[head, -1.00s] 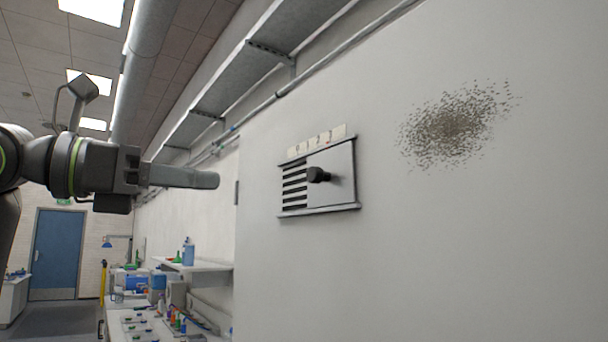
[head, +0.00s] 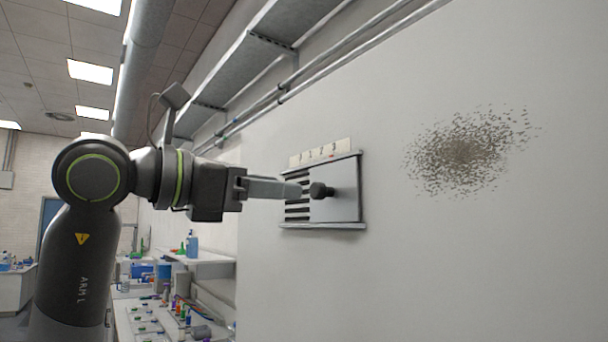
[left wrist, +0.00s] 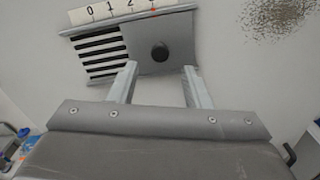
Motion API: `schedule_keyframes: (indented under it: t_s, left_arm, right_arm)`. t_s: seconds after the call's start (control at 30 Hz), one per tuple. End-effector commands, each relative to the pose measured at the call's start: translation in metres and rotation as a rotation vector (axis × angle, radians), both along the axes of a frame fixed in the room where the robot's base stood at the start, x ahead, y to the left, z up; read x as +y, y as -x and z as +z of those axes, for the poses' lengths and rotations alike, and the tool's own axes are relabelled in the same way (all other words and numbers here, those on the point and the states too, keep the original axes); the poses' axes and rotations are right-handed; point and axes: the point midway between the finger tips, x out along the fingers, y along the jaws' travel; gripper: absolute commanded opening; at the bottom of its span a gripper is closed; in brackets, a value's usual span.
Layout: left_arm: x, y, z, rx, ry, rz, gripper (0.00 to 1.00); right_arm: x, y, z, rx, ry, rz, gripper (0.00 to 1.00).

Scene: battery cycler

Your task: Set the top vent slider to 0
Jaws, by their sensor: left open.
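The top vent (head: 296,228) is a wall-mounted frame with dark slots on its left and a plain grey sliding plate (head: 343,200) over its right part. A black round knob (head: 321,190) sticks out of the plate. A pale scale strip (head: 320,152) above it carries numbers, with 0 at the left end and a small red mark near the right end. My left gripper (head: 298,190) is open, its fingertips close to the knob. In the left wrist view the knob (left wrist: 160,53) sits just beyond the gap between the two fingertips (left wrist: 160,70). Contact cannot be told. My right gripper is out of view.
A speckled dark patch (head: 465,150) marks the wall to the right. Pipes (head: 330,60) and a metal tray (head: 245,75) run above the vent. A shelf (head: 210,270) and a cluttered bench lie below left. The wall around the vent is otherwise clear.

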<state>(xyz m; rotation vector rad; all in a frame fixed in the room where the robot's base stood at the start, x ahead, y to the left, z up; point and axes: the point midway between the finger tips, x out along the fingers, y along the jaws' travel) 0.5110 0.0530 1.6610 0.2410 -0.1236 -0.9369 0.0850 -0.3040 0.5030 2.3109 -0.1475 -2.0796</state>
Motion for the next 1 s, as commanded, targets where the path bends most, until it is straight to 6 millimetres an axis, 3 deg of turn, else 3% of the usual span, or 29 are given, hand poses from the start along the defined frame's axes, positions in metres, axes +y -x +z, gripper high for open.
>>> schedule_keyframes:
  t_s: [0.33,0.73,1.0]
  left_arm:
    - [-0.039,-0.029,0.001,0.003,0.000,-0.003,0.44]
    - [-0.045,-0.033,0.000,0.001,-0.001,0.000,0.44]
    - [-0.045,-0.033,0.000,0.001,-0.001,0.000,0.11]
  right_arm:
    - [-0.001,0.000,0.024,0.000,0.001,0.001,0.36]
    - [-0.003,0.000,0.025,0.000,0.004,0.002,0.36]
    - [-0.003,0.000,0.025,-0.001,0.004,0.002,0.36]
